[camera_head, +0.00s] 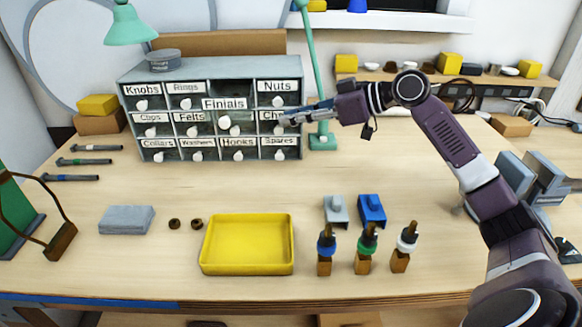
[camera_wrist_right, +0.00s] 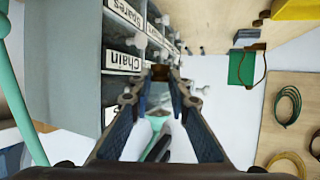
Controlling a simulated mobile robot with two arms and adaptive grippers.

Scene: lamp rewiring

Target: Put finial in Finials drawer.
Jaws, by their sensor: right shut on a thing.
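The Finials drawer (camera_head: 223,104) is pulled out from the top row of the grey drawer cabinet (camera_head: 150,74). Its label and white knob stand in front of the row below, and a dark opening shows above it. My right gripper (camera_head: 287,121) is in front of the cabinet's right side, by the Chain drawer (camera_head: 268,117), to the right of the Finials drawer. In the right wrist view the gripper (camera_wrist_right: 160,80) is shut on a small brown finial (camera_wrist_right: 160,72) at its fingertips. The finial is hard to make out in the head view. My left gripper is not in view.
A green lamp post (camera_head: 315,80) stands just right of the cabinet. The table between cabinet and tray is clear.

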